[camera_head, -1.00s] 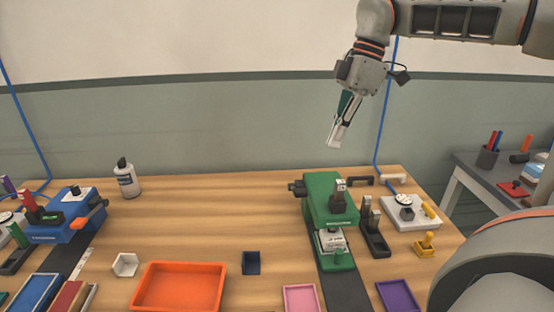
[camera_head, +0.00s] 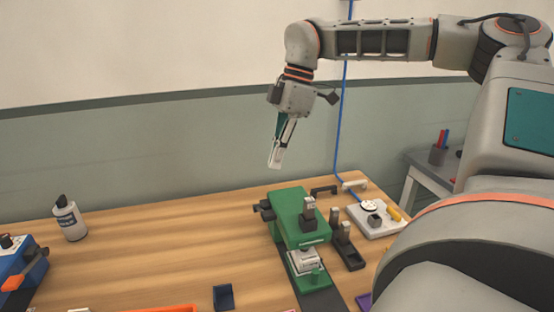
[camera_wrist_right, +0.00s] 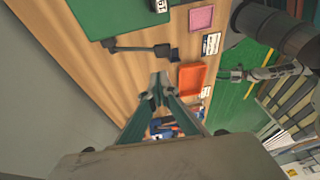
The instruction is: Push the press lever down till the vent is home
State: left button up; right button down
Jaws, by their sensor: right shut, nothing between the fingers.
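The green press (camera_head: 300,215) stands on the bench. A dark bar with a knob (camera_head: 263,209) at its left end runs along the press's back and looks like the lever; it also shows in the wrist view (camera_wrist_right: 140,47). A pale grey piece (camera_head: 303,262) sits at the press's front; I cannot tell whether the vent is in it. My right gripper (camera_head: 274,165) is shut and empty, pointing down in the air above the back of the press, apart from it. My left arm shows in the wrist view, its gripper (camera_wrist_right: 232,75) too small to read.
A dark stand (camera_head: 347,250) is right of the press, with a white plate (camera_head: 376,219) carrying a yellow-handled item beyond it. A white bottle (camera_head: 69,220) and blue device (camera_head: 22,265) are at left. The bench between bottle and press is clear.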

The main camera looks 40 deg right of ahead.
send_near(268, 212)
jog(key=x, duration=0.5)
jog(key=shift+w+a+r+p, duration=0.1)
jog(key=shift+w+a+p, duration=0.1)
jog(key=shift+a+p, duration=0.15)
jog(key=shift+s+f, duration=0.15)
jog(key=shift+f, duration=0.65)
jog(key=shift+a, duration=0.1)
jog(key=shift+f, duration=0.1)
